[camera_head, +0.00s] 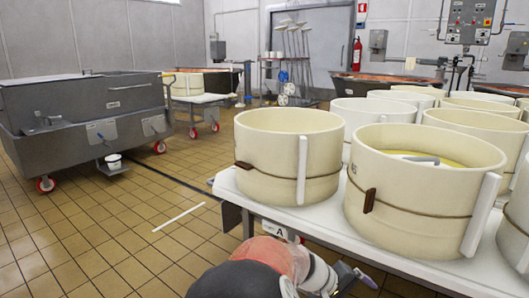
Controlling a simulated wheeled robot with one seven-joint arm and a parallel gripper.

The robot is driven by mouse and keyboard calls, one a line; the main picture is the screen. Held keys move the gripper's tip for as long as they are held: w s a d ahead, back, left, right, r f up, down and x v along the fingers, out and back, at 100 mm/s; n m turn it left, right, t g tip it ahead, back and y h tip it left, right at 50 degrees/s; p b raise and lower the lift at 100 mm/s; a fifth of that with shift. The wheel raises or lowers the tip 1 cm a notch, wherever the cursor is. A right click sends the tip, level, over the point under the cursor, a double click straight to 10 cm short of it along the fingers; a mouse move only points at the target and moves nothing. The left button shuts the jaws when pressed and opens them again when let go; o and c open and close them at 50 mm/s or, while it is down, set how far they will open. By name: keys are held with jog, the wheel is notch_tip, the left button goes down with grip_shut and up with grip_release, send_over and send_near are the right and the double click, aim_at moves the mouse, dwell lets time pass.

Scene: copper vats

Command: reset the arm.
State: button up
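My arm reaches in from the bottom edge, with a dark rounded link and a salmon-coloured link in front of the white table (232,190). At its right end, low beside the table's front edge, is what looks like my gripper (357,276), small and partly dark with a lilac tip. Its fingers are too small and unclear to tell open from shut, and I see nothing held in it.
Several cream round moulds (288,155) crowd the white table. The near right mould (415,205) has yellowish contents with a grey piece on top. A grey metal vat (85,110) on red-wheeled casters stands left. A tool rack (290,60) stands behind. The tiled floor (150,235) between is mostly clear.

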jog(key=s+a+r+m+t+y+p, duration=0.1)
jog(key=s+a+r+t+y, duration=0.1)
jog(key=s+r, duration=0.5)
jog(key=s+a+r+m+t+y, duration=0.2)
jog(key=s+a+r+y, duration=0.2)
jog(key=s+r+y, duration=0.3)
jog(key=s, duration=0.5)
jog(key=shift+p, duration=0.4)
